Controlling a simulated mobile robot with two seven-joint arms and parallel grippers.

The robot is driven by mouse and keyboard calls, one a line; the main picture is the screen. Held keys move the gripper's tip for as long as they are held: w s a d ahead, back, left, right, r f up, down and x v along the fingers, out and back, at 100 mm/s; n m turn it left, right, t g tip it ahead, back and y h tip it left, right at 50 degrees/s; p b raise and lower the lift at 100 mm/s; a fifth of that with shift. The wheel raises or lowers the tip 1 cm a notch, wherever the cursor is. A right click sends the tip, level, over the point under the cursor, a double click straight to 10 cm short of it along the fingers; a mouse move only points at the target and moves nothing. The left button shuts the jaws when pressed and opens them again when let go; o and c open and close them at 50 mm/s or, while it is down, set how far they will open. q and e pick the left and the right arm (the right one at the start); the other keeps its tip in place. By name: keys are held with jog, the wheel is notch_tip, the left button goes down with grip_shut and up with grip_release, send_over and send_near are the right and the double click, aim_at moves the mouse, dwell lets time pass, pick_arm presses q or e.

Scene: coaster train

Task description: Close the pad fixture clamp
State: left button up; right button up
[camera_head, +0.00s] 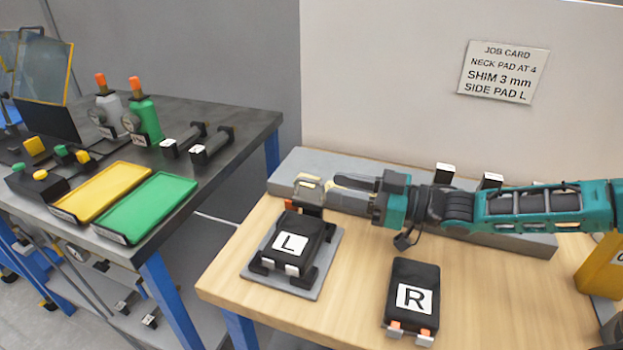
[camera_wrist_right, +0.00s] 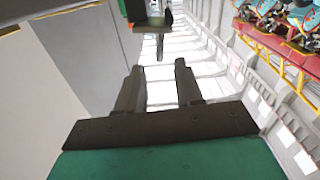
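The black pad marked L (camera_head: 290,243) lies on the grey plate of the pad fixture (camera_head: 327,265) on the wooden table. A small dark part with an orange-red area (camera_head: 318,207), seemingly the clamp, stands at the fixture's back edge. My right gripper (camera_head: 308,187) is just above and behind it; I cannot tell whether they touch. In the right wrist view the two fingers (camera_wrist_right: 160,80) are apart with nothing between them. A narrow grey part (camera_wrist_right: 160,45) hangs beyond the fingertips. My left gripper is not in view.
A black pad marked R (camera_head: 412,297) lies right of the fixture. A long grey rack (camera_head: 500,240) runs along the wall under my right arm. A yellow item (camera_head: 603,270) stands at far right. The left bench holds a green tray (camera_head: 145,207), a yellow tray (camera_head: 100,192) and bottles.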

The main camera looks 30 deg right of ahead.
aim_at(322, 184)
jog(key=x, duration=0.6)
jog(key=shift+w+a, duration=0.2)
grip_shut()
